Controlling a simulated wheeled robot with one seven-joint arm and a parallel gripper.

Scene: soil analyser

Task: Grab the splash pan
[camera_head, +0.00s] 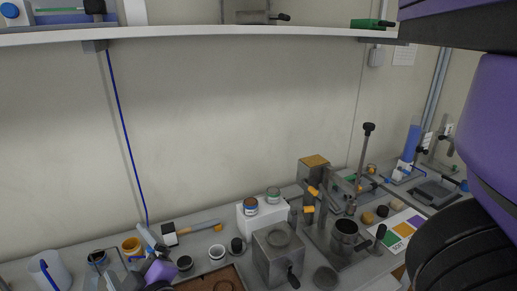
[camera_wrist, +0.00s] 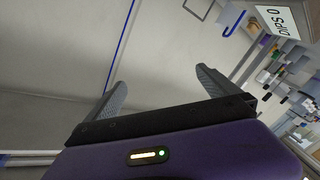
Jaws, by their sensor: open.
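My gripper (camera_wrist: 162,90) shows in the wrist view with its two grey fingers wide apart and nothing between them. A plain wall fills the space beyond the fingers. The gripper tips do not clearly show in the head view. I cannot tell for sure which thing is the splash pan. A shallow dark grey tray (camera_head: 436,193) lies at the right end of the bench in the head view. A brown-lined tray (camera_head: 212,279) lies at the front edge, partly cut off. My gripper touches neither.
The bench is crowded: a metal box with a handle (camera_head: 278,259), a steel pot (camera_head: 344,238), a colour chart (camera_head: 402,231) and several jars. A shelf (camera_head: 200,35) runs above. A blue cord (camera_head: 120,120) hangs on the wall. The space between shelf and bench is clear.

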